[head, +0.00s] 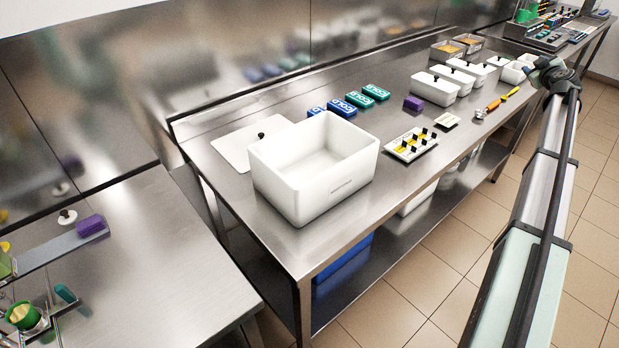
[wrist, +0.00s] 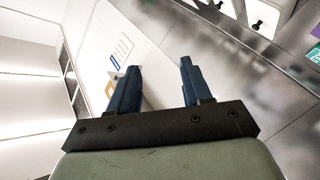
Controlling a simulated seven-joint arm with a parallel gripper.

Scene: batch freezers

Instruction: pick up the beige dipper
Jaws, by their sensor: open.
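I cannot make out a clearly beige dipper in either view. In the head view, a scoop with an orange handle (head: 492,107) and a piece with a yellow handle (head: 511,93) lie near the front edge of the long steel bench (head: 225,200). A small cream-coloured flat piece (head: 446,121) lies left of them. My gripper shows in the wrist view (wrist: 160,67), with its two dark blue fingers apart and nothing between them. In the head view, the end of my arm is beyond these handled tools, at the right; its fingers are too small to judge.
A big white open bin (head: 284,192) stands at the bench's near end. A white tray with black-knobbed pieces (head: 411,144), a purple block (head: 413,103), blue and teal cold packs (head: 343,108) and several white lidded tubs (head: 437,89) stand along it. Bare steel lies between them.

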